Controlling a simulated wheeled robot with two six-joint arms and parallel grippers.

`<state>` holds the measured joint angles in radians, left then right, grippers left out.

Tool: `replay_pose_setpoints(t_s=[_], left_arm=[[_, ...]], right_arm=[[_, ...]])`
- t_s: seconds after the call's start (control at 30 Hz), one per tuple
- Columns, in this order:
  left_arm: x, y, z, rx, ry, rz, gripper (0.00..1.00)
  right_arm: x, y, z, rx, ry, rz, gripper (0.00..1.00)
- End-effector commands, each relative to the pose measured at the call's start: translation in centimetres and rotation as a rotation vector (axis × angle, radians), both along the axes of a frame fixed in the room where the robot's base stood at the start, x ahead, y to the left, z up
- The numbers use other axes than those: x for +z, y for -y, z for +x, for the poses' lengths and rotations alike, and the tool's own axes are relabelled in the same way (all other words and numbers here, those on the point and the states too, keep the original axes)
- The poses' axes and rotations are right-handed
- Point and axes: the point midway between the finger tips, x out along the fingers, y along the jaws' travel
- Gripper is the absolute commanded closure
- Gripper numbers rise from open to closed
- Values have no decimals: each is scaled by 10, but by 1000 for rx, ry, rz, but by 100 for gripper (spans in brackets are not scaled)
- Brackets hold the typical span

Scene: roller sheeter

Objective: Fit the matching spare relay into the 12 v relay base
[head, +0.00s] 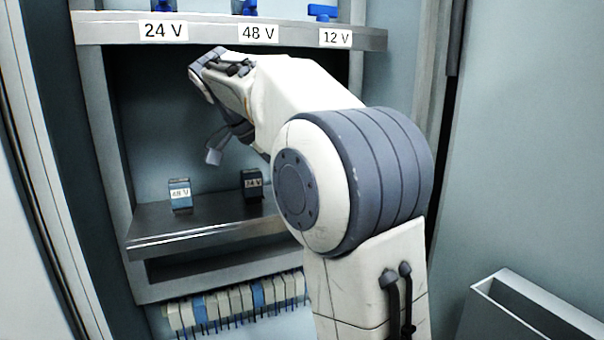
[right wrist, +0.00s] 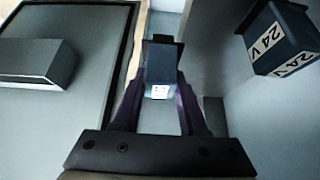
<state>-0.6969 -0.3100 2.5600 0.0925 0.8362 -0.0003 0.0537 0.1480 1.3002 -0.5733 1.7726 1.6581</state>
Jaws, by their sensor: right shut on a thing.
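My right gripper (right wrist: 160,85) is shut on a dark relay (right wrist: 160,62) with a small white label too small to read. In the head view the right gripper (head: 214,155) hangs between the two shelves, partly hidden by my arm; the held relay cannot be made out there. A 48 V relay (head: 180,197) and a 24 V relay (head: 252,185) stand on the lower shelf. My left gripper is not in view.
Blue bases above the "24 V" label (head: 163,31) and "48 V" label (head: 258,34) share the upper shelf. In the right wrist view a 24 V relay (right wrist: 275,38) is close at the right. A terminal row (head: 235,305) lies below the lower shelf (head: 150,235). My arm hides its right part.

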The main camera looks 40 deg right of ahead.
Motion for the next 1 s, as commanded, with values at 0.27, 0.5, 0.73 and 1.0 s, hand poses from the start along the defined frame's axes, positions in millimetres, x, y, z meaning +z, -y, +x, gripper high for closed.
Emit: replay_pose_setpoints(t_s=[0.27,0.5,0.73,1.0], left_arm=[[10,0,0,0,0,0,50],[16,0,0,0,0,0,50],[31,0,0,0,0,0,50],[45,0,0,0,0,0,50]], right_arm=[[2,-31,-23,4,0,0,100],[5,-40,-31,1,1,0,100],[18,-41,-31,-1,1,0,100],[31,-41,-31,0,0,0,100]])
